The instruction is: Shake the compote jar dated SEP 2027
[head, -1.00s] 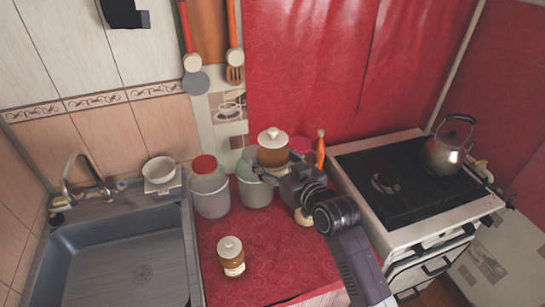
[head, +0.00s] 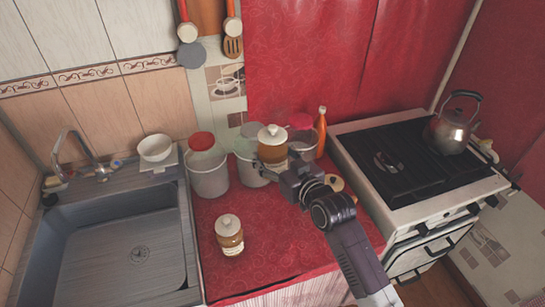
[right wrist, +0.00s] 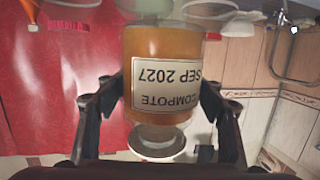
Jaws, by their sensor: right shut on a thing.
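The compote jar labelled SEP 2027 (right wrist: 165,75) is amber, with a white label that reads upside down in the right wrist view. In the head view the same jar (head: 272,152) has a cream lid and is upright, above the red counter in front of the tubs. My right gripper (head: 277,168) is shut on its sides; both fingers also show around it in the right wrist view (right wrist: 165,100). A second amber jar with a cream lid (head: 230,240) stands at the front of the counter; its label is too small to read. My left gripper is not in view.
Tubs with a red lid (head: 207,178) and a pale lid (head: 248,165) stand behind, with an orange bottle (head: 320,132) to the right. Another lidded jar (head: 335,184) is partly hidden by my arm. A sink (head: 125,255) is left, a stove (head: 400,165) right. The front counter (head: 280,245) has free room.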

